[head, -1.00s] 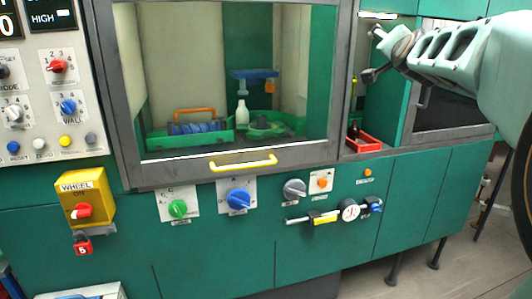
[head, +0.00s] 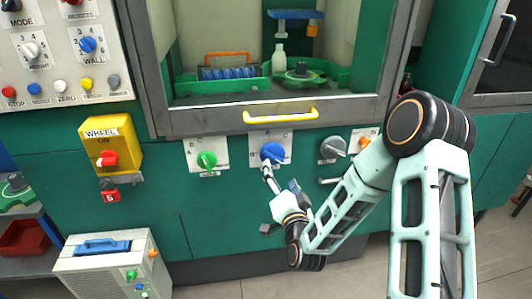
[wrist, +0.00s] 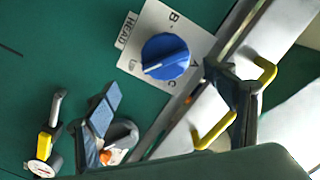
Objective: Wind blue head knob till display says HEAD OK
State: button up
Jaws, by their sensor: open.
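The blue head knob (head: 272,152) is on a white plate on the green front panel, below the window's yellow handle. In the wrist view the knob (wrist: 165,56) is beside the HEAD label, with letters A, B and C around it. Its pale pointer line faces lower left in that view, away from these letters. My gripper (head: 280,205) is just below and in front of the knob in the head view. Its open fingers show left and right in the wrist view, with the knob beyond them and no visible grip. No display reading is in view.
A green knob (head: 207,159) is left of the blue knob and a grey knob (head: 333,149) is right. The yellow handle (head: 281,115) juts out above. A yellow WHEEL switch box (head: 111,145) is farther left. A pale box (head: 112,268) stands at lower left.

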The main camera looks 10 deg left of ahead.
aim_at(273, 160)
jog(key=x, duration=1)
jog(key=shift+a+r+p, duration=0.2)
jog(key=shift+a+p, duration=0.1)
jog(key=shift+a, duration=0.1)
jog(key=c, duration=1.2)
jog(key=shift+o, duration=0.2)
jog(key=shift+f+b, duration=0.15)
jog(key=shift+b, duration=0.2)
